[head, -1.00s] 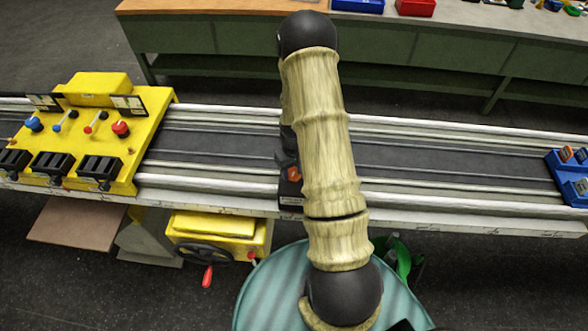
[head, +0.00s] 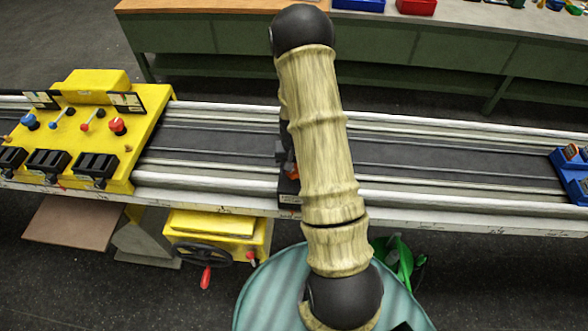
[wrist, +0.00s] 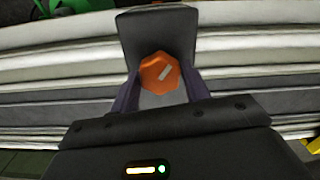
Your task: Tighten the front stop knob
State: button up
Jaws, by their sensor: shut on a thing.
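The front stop knob (wrist: 160,73) is orange and faceted with a pale line on its face. It sits on a dark stop block (wrist: 157,28) on the rail. In the wrist view my gripper (wrist: 160,84) has its two fingers on either side of the knob, shut on it. In the head view a sliver of the orange knob (head: 291,168) shows beside my arm. The dark stop block (head: 289,192) shows at the front rail edge, partly hidden. My arm hides most of the gripper there.
A yellow control panel (head: 140,130) with knobs and levers sits on the rails at left. A blue holder (head: 568,172) is on the rails at far right. A yellow box with a handwheel (head: 203,255) is below the rail. The rails between are clear.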

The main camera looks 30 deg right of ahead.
jog(key=m+b, duration=0.1)
jog(key=m, duration=0.2)
jog(key=shift+m, duration=0.4)
jog(key=m, duration=0.3)
jog(key=shift+m+b, duration=0.3)
jog(key=m, duration=0.3)
jog(key=shift+r+m, duration=0.1)
jog(key=shift+m, duration=0.3)
jog(key=m+p, duration=0.1)
jog(key=m, duration=0.3)
jog(key=m+p, duration=0.1)
jog(key=m, duration=0.3)
jog(key=m+p, duration=0.2)
jog(key=m, duration=0.1)
jog(key=shift+r+m, duration=0.1)
jog(key=shift+m, duration=0.2)
jog(key=m+p, duration=0.3)
jog(key=m, duration=0.3)
jog(key=o, duration=1)
